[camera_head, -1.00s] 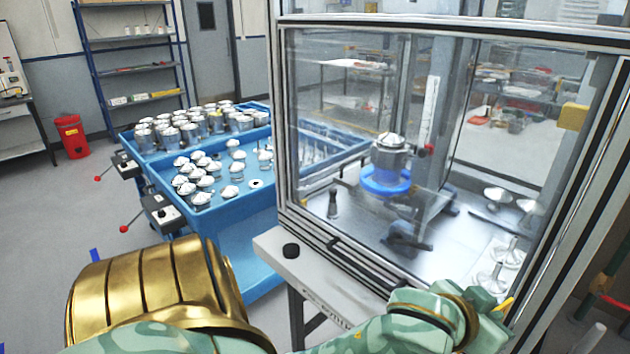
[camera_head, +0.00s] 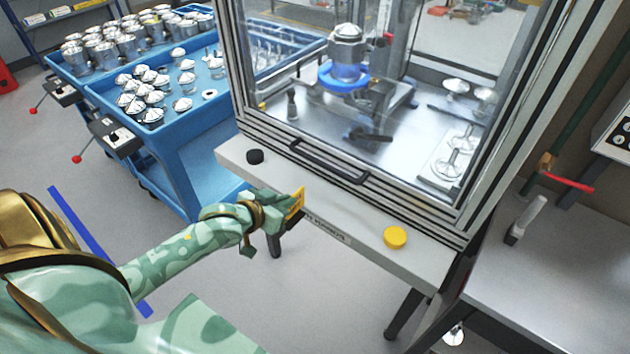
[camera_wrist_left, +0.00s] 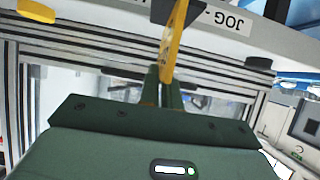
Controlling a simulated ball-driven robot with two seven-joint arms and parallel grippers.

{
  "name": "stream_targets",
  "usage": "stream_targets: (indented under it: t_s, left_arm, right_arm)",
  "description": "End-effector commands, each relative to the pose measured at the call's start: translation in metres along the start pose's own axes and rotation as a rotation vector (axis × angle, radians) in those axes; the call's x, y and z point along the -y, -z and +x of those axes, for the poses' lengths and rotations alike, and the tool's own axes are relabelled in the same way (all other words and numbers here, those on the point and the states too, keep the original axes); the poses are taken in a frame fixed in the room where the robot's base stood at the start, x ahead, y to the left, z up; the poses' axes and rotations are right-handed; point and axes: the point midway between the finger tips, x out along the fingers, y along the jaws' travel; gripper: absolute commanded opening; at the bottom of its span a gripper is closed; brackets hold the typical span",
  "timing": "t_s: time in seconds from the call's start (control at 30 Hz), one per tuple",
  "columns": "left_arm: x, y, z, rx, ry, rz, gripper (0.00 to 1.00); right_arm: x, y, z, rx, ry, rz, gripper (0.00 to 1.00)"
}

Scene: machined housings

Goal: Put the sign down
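The sign (camera_head: 297,204) is a small yellow plate at the end of my left arm, in front of the enclosure's front ledge in the head view. My left gripper (camera_head: 284,208) is shut on it. In the left wrist view the sign (camera_wrist_left: 174,42) stands nearly edge-on, and the fingers (camera_wrist_left: 163,88) pinch its lower part. I cannot tell whether the sign touches the ledge (camera_head: 345,218). My right gripper is not in view.
The ledge carries a black knob (camera_head: 255,156) and a yellow round button (camera_head: 395,237). Above it is the glass enclosure's handle (camera_head: 328,162). A blue cart (camera_head: 150,165) with cups stands behind left. A grey table (camera_head: 560,270) is at right.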

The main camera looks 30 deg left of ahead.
Motion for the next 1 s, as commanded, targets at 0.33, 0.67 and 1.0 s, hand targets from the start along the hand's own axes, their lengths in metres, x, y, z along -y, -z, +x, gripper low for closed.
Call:
stream_targets:
  t_s: [0.33, 0.67, 1.0]
  left_arm:
    - [-0.001, 0.031, 0.06, 0.0, 0.0, -0.001, 0.0]
    - [-0.001, 0.05, 0.095, -0.001, 0.0, -0.002, 0.0]
    - [-0.001, 0.049, 0.103, 0.002, -0.001, 0.0, 0.0]
  right_arm:
    - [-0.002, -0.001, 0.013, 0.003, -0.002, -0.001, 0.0]
    - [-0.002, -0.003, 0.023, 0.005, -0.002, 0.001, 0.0]
    - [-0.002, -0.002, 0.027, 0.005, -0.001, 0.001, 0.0]
